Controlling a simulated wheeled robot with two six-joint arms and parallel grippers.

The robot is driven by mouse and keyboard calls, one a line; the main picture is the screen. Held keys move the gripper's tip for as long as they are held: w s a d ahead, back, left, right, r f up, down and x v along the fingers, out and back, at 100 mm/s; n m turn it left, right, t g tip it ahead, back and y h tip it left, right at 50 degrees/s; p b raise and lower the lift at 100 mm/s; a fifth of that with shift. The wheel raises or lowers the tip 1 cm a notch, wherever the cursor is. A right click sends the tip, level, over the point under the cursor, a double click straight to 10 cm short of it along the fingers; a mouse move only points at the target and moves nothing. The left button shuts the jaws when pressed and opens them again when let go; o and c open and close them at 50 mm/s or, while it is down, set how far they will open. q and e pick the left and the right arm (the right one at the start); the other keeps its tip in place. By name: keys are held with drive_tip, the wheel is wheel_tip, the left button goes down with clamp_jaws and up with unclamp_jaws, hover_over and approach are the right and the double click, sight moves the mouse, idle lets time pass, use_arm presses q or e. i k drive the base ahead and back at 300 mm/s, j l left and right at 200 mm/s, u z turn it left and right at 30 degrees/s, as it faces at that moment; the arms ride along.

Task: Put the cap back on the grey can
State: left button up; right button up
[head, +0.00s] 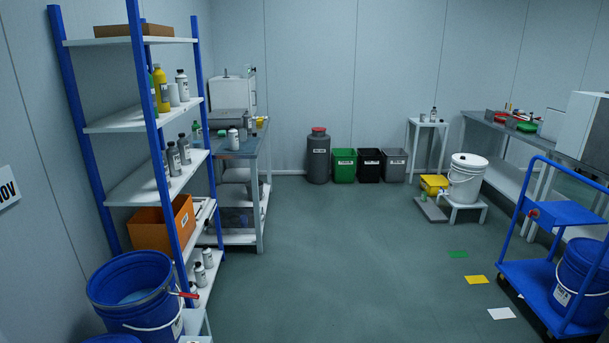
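A tall dark grey can (318,160) with a pale label stands upright on the floor against the back wall. A red piece (319,130) shows at its top; at this distance I cannot tell whether it is a separate cap or how it is seated. No other loose cap can be made out for certain. Neither of my grippers is in view.
Green (344,166), black (368,166) and grey (393,166) bins stand right of the can. A blue shelf rack (140,125) and workbench (245,150) are left; a blue cart (540,285) is right. The middle floor (350,250) is clear.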

sight(246, 117)
drive_tip(key=i+z, duration=0.1)
drive_tip(key=i, duration=1.6)
drive_tip(key=i+u, duration=0.2)
drive_tip(key=i, duration=0.35)
drive_tip(key=i+u, duration=0.2)
drive_tip(key=i, duration=0.35)
drive_tip(key=i+l+u, duration=0.2)
drive_tip(key=i, duration=0.35)
drive_tip(key=i+u, duration=0.15)
drive_tip(key=i, duration=0.4)
drive_tip(key=i+l+u, duration=0.15)
drive_tip(key=u, duration=0.3)
drive_tip(key=i+l+u, duration=0.25)
drive_tip(key=u, duration=0.25)
drive_tip(key=i+l+u, duration=0.15)
drive_tip(key=l+u, duration=0.15)
drive_tip(key=u, duration=0.15)
drive_tip(key=i+l+u, duration=0.1)
drive_tip(key=l, duration=0.35)
drive_tip(key=i+l, duration=0.15)
drive_tip(key=l, duration=0.35)
drive_tip(key=i+l+u, duration=0.15)
drive_tip(key=l, duration=0.3)
drive_tip(key=i+l+u, duration=0.1)
drive_tip(key=l, duration=0.85)
drive_tip(key=i+l, duration=0.1)
drive_tip(key=l, duration=0.4)
drive_tip(key=i+l, duration=0.15)
drive_tip(key=l, duration=0.35)
drive_tip(key=u, duration=0.05)
